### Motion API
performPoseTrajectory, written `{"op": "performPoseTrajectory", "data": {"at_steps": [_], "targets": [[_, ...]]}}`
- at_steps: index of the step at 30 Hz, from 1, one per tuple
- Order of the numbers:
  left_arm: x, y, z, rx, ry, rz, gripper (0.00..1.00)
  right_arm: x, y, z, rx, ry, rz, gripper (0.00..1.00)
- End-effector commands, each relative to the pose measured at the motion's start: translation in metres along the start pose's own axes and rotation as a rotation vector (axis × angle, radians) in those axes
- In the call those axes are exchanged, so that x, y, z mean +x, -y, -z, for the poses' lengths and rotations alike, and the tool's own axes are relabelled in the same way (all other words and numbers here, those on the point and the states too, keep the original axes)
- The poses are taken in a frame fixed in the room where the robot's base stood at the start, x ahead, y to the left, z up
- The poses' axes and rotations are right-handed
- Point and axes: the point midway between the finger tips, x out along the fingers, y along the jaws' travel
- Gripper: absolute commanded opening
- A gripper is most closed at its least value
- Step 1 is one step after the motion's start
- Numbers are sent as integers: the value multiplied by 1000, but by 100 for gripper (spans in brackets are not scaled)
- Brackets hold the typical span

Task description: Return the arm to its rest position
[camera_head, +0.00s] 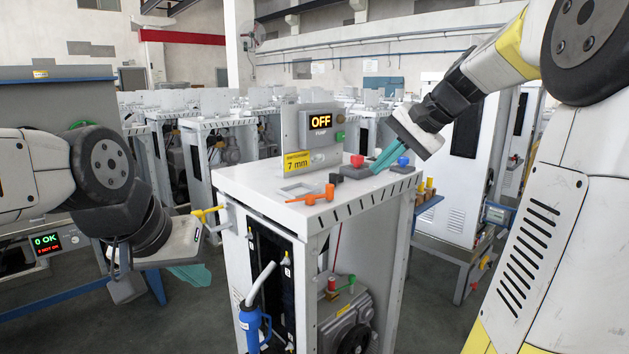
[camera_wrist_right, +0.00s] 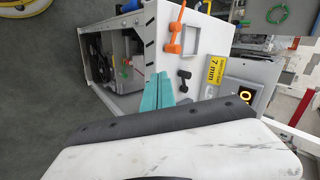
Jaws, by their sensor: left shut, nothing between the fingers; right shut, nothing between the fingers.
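My right gripper (camera_head: 384,162) comes in from the upper right in the head view. Its teal fingers are shut and empty, just above the right part of the white dispenser cabinet's top (camera_head: 252,183), near a red knob (camera_head: 357,161) and a blue knob (camera_head: 403,161). The same shut fingers show in the right wrist view (camera_wrist_right: 158,92), over the cabinet top; whether they touch it I cannot tell. My left gripper (camera_head: 195,274) hangs at the left of the cabinet, its teal fingers together and empty, pointing down and right.
The pump box (camera_head: 321,120) reads OFF beside a yellow 7 mm label (camera_head: 296,162). An orange handle (camera_head: 312,196) lies on the cabinet top and a yellow handle (camera_head: 207,213) sticks out left. More cabinets stand behind.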

Motion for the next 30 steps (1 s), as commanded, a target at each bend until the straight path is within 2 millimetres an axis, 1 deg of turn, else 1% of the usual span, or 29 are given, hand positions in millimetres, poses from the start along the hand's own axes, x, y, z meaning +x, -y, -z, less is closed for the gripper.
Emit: {"op": "performPoseTrajectory", "data": {"at_steps": [1,2,3,5,6,9,12,15,18,30], "targets": [[0,0,0,0,0,0,0,-2,-3,-33,-72,-7,-35,0],[0,0,0,0,0,0,0,-1,-8,-50,-115,-12,-59,0],[0,0,0,0,0,0,0,-1,-16,-73,-176,-21,-90,0],[0,0,0,0,0,0,0,0,-30,-104,-272,-35,-136,0],[0,0,0,0,0,0,0,1,-40,-124,-335,-45,-163,0],[0,0,0,0,0,0,0,5,-67,-164,-488,-70,-219,0],[0,0,0,0,0,0,0,9,-91,-192,-612,-92,-258,0],[0,0,0,0,0,0,0,13,-107,-208,-694,-106,-281,0],[0,0,0,0,0,0,0,16,-115,-215,-735,-115,-293,0],[0,0,0,0,0,0,0,16,-116,-216,-741,-115,-295,0]]}}
